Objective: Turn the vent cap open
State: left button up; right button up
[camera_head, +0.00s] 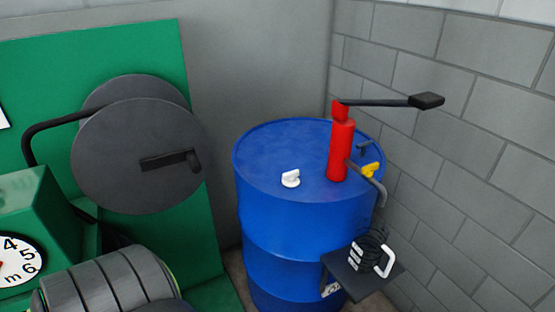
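A small white cap (290,178) with a raised grip sits on the top of the blue drum (280,215), left of the red pump. It looks like the vent cap. Its grip appears turned roughly sideways, but it is too small to tell whether it is open or shut. Neither of my grippers can be made out in the head view, and nothing touches the cap.
A red hand pump (341,150) stands on the drum, its black lever (390,101) reaching right. A yellow part (371,170) sits by its spout. A dark plate (352,282) with black coils and a white handle is at the drum's front right. Green machinery (150,50) fills the left.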

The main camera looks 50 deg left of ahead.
aim_at(291, 175)
jog(key=u, duration=1.25)
